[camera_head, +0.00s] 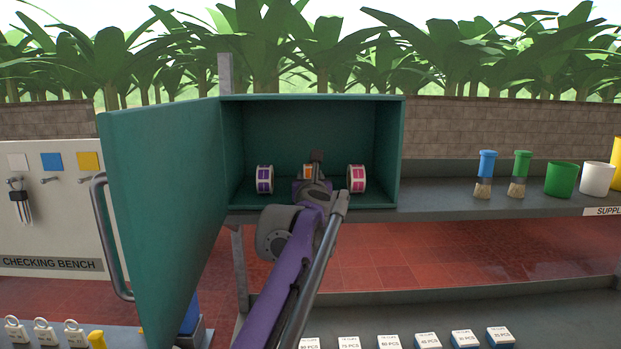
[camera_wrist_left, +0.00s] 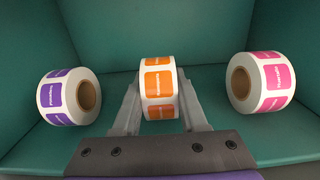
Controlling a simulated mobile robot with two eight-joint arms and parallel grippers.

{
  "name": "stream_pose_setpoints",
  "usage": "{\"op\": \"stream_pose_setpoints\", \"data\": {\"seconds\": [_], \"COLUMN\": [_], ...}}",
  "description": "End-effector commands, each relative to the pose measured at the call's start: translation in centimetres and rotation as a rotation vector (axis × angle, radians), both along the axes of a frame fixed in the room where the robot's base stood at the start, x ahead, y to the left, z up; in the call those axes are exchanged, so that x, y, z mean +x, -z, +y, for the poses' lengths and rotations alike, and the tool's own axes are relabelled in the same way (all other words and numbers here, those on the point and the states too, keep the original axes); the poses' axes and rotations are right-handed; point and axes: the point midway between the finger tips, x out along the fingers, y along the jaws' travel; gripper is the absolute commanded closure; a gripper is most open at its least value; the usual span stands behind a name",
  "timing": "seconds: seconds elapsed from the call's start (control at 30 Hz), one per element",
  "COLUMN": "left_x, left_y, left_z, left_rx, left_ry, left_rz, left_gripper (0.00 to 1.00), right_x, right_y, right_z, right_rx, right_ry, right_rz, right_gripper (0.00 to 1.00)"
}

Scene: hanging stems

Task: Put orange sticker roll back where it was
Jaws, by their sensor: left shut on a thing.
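The orange sticker roll (camera_wrist_left: 158,82) is between the fingers of my left gripper (camera_wrist_left: 158,108), which is shut on it. In the head view the orange roll (camera_head: 308,172) shows only partly, behind my left gripper (camera_head: 315,178), inside the teal cabinet (camera_head: 312,98). A purple sticker roll (camera_head: 265,179) stands to its left and a pink sticker roll (camera_head: 356,178) to its right, with gaps between; the wrist view shows the purple roll (camera_wrist_left: 68,96) and pink roll (camera_wrist_left: 262,82) too. Whether the orange roll touches the cabinet floor I cannot tell. My right gripper is not in view.
The cabinet door (camera_head: 165,210) stands open on the left, with its handle (camera_head: 108,235) facing left. The cabinet is on a grey shelf (camera_head: 440,207) with blue and green brushes (camera_head: 521,175) and cups (camera_head: 561,180) at right. Several small boxes (camera_head: 428,341) line the front.

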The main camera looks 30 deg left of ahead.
Motion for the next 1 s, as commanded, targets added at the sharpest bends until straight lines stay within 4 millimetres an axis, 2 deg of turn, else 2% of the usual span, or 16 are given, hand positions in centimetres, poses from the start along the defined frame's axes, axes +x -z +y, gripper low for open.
{"op": "stream_pose_setpoints", "data": {"seconds": [0.2,0.23,0.37,0.4,0.73,0.87,1.0], "left_x": [0.0,0.0,0.0,0.0,0.0,-1.4,-3.9], "left_y": [0.1,0.1,0.1,0.1,-0.3,-0.1,0.0], "left_z": [0.0,0.0,0.0,0.0,0.0,-0.9,-2.5], "left_rx": [0.0,0.0,0.0,0.0,0.0,-0.001,-0.001], "left_ry": [0.0,0.0,0.0,0.0,0.0,0.002,0.002], "left_rz": [-0.001,-0.001,-0.001,-0.001,-0.001,0.0,0.001], "left_gripper": [1.0,0.55,0.31,0.28,0.28,0.28,0.28], "right_x": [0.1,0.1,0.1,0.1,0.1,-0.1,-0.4], "right_y": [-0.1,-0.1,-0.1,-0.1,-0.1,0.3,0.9], "right_z": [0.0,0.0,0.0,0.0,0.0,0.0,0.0], "right_rx": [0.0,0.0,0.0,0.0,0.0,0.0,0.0], "right_ry": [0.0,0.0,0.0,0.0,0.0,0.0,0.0], "right_rz": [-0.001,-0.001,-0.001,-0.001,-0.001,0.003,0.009], "right_gripper": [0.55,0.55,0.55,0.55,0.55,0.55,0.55]}}
